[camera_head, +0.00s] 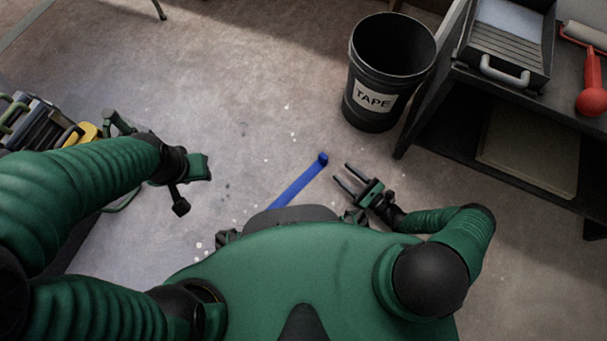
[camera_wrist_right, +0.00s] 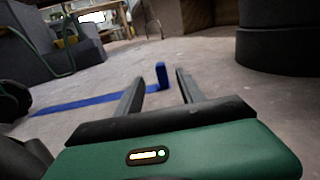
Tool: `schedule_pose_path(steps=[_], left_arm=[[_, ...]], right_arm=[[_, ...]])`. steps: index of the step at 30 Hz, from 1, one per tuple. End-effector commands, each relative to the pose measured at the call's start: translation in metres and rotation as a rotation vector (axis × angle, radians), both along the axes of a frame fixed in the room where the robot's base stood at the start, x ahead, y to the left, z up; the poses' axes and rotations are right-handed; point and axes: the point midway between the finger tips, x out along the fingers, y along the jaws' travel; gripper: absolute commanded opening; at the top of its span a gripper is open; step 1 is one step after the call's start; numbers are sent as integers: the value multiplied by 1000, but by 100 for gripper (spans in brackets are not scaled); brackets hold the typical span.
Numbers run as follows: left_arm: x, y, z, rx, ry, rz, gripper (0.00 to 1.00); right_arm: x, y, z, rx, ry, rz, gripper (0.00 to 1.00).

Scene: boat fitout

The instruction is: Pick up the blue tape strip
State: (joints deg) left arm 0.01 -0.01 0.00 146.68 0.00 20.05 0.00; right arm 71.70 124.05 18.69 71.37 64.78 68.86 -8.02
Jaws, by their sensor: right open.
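The blue tape strip (camera_head: 301,184) lies on the floor in front of my body in the head view, with a curled end at its far right. Its near end is hidden behind my body. It also shows in the right wrist view (camera_wrist_right: 84,104), with the curled end standing up beyond the fingers. My right gripper (camera_head: 342,174) is open and empty, just right of the curled end, and its fingers (camera_wrist_right: 160,80) point toward it, apart from it. My left gripper (camera_head: 192,188) is at the left, away from the strip; its jaw state is unclear.
A black bin (camera_head: 371,110) labelled TAPE stands beyond my right gripper. A dark shelf unit (camera_head: 455,125) at the right carries a paint tray (camera_head: 508,45) and a red-handled roller (camera_head: 590,92). Equipment (camera_head: 45,122) stands at the left. The floor around the strip is clear.

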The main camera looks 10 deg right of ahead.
Motion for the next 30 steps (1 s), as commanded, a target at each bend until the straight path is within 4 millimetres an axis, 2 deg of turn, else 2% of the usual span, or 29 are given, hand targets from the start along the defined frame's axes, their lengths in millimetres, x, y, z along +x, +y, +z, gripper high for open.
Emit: schedule_pose_path(steps=[1,3,8,16,19,25,30], left_arm=[[0,0,-10,0,0,0,36],[0,0,-16,0,0,0,36],[0,0,-21,0,0,0,36],[0,0,-45,0,0,0,36],[0,0,-46,0,0,0,36],[0,0,-45,0,0,0,36],[0,0,-45,0,0,0,36]], right_arm=[[10,10,-5,4,0,5,45],[22,19,-5,1,0,5,45],[38,30,-2,1,1,4,45],[75,57,-5,-1,0,5,45],[82,62,-2,-2,1,4,45],[83,62,0,-2,1,3,45],[83,62,0,-2,1,3,23]])
